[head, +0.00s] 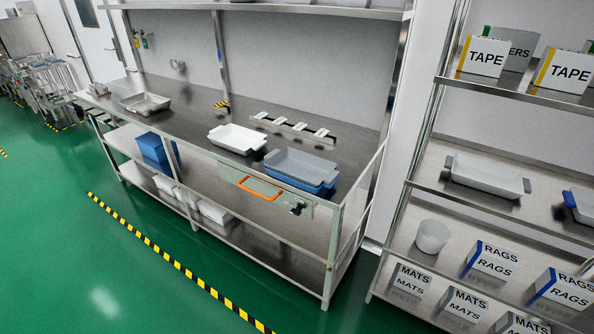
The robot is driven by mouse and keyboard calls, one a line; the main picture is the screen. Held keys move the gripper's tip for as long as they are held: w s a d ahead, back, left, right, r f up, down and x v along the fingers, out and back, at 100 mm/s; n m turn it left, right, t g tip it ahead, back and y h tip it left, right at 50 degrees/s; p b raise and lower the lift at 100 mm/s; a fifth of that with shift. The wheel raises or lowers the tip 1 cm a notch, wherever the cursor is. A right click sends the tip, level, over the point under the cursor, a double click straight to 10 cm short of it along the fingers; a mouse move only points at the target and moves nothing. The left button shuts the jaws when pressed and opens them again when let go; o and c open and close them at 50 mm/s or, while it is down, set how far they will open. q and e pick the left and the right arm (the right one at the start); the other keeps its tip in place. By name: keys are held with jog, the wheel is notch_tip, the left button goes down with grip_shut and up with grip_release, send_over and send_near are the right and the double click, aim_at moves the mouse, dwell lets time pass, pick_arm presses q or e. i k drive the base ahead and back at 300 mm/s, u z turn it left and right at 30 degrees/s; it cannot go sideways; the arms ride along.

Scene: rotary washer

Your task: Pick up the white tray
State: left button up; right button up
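Another pale tray (487,177) with grey handles sits on the middle level of the shelving rack at right. The white tray on the bench looks empty, and nothing covers it. Neither of my grippers shows in the head view.
A steel pan (145,103) sits toward the bench's left end. An orange handle (258,189) is on the bench front. Boxes and a white bucket (432,236) fill the rack. The green floor (110,270) in front is clear, with a yellow-black stripe.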

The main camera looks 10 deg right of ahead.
aim_at(240, 140)
jog(key=z, duration=0.4)
jog(key=i, duration=0.55)
jog(key=z, duration=0.6)
jog(key=i, duration=1.25)
jog(key=u, duration=0.4)
